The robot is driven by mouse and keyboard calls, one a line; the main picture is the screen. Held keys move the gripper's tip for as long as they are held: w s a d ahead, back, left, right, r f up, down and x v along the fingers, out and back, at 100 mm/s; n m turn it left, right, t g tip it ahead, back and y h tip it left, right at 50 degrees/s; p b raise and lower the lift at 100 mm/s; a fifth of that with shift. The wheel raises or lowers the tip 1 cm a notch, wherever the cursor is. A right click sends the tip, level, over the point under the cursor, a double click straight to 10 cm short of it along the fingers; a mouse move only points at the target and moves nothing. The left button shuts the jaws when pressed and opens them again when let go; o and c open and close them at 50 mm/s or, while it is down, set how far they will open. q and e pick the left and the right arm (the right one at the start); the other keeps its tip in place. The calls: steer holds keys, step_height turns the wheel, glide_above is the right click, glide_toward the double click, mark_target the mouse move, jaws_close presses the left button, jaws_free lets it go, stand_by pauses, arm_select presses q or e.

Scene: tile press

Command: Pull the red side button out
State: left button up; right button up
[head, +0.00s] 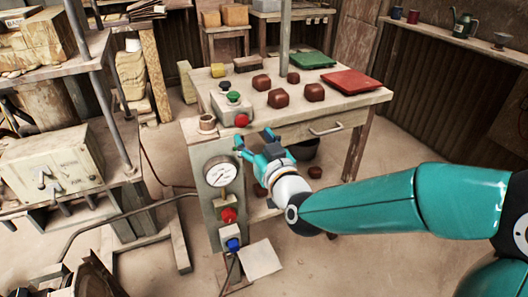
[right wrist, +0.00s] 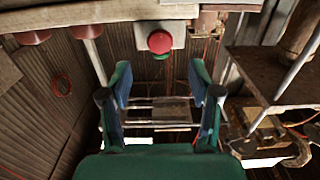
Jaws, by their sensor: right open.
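The red side button (head: 241,120) is a round cap on the side of the small pale control box (head: 226,106) at the table's front left corner. It also shows in the right wrist view (right wrist: 160,41) as a round red cap on a light plate. My right gripper (head: 253,140) is open and empty, just below and in front of this button, apart from it. In the right wrist view its two fingers (right wrist: 160,76) are spread, with the button beyond them, centred between them. My left gripper is not in view.
A grey post with a dial gauge (head: 221,172), a lower red knob (head: 229,215) and a blue knob (head: 233,244) stands left of my gripper. The wooden table (head: 345,103) holds a green tray (head: 312,60), a red tray (head: 350,80) and several brown blocks.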

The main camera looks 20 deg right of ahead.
steer(key=s, duration=0.5)
steer(key=shift+s+d, duration=0.1)
steer(key=shift+s, duration=0.15)
steer(key=shift+d, duration=0.1)
step_height(320, 180, down, 26)
steer(key=g, duration=0.7)
steer(key=s+a+f+g+y, duration=0.1)
steer(key=s+f+g, duration=0.1)
steer(key=s+f, duration=0.4)
steer(key=s+a+f+g, duration=0.1)
steer(key=s+f+g, duration=0.2)
steer(key=f, duration=0.5)
steer(key=s+a+f+m+g+y, duration=0.1)
steer(key=s+a+f+g, duration=0.15)
steer(key=s, duration=0.35)
steer(key=s+a+f+m+g+y, duration=0.1)
steer(key=s+a+f+g, duration=0.2)
steer(key=s, duration=0.4)
step_height(320, 180, up, 21)
steer(key=p, duration=2.2)
steer(key=shift+d+r, duration=0.15)
steer(key=shift+d, duration=0.2)
